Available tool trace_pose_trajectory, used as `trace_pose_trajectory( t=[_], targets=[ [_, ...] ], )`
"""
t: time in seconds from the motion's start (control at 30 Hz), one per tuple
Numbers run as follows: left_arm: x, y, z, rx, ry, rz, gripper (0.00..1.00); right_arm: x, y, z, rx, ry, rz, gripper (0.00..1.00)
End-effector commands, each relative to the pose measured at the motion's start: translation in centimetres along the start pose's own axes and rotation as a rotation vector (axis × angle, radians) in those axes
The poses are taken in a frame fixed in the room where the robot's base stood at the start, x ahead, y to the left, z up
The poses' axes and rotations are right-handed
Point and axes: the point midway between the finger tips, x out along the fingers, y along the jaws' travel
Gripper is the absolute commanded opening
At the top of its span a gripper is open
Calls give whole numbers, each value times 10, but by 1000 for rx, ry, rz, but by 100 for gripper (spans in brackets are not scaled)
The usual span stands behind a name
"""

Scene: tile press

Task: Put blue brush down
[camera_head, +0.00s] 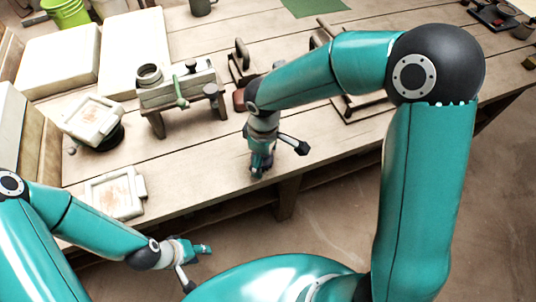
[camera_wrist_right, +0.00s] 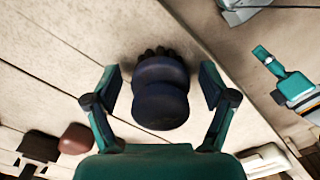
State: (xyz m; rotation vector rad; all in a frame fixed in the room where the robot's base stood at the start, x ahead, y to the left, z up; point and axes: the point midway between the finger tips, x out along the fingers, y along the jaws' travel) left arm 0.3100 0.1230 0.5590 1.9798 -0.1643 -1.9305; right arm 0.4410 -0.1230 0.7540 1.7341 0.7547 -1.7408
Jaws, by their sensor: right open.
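In the right wrist view a dark blue, rounded brush (camera_wrist_right: 160,100) sits between the fingers of my right gripper (camera_wrist_right: 161,76). Dark bristle-like tips show at its far end, over the pale wooden table. Both fingers are spread, with a gap on each side of the brush. I cannot tell whether it touches the tabletop. In the head view my right gripper (camera_head: 277,160) is low over the table's front edge, and the brush is mostly hidden there. My left gripper (camera_head: 197,266) is open and empty, in front of the table; it also shows in the right wrist view (camera_wrist_right: 267,75).
A tile press (camera_head: 180,88) with a green handle stands on the table (camera_head: 190,155), left of my right gripper. Framed tiles (camera_head: 115,192) lie further left. White slabs (camera_head: 62,58) and a green bucket (camera_head: 66,12) are at the back left. A reddish-brown object (camera_wrist_right: 76,139) lies near the gripper.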

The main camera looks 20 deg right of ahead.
Motion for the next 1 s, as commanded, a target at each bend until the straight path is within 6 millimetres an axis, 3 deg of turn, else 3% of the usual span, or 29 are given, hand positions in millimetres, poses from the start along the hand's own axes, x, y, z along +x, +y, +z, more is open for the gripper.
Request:
trace_pose_trajectory(
  t=[0.27, 0.7, 1.0],
  targets=[
    [-5, 2, 0, 0, 0, 0, 40, -24, 1, -1, 2, 5, 3, 83],
    [-14, 5, 0, 0, 0, 0, 40, -107, 0, 0, 0, 3, 1, 83],
    [-15, 5, 0, 0, 0, 0, 40, -122, 0, 0, 1, -1, 0, 83]
  ],
)
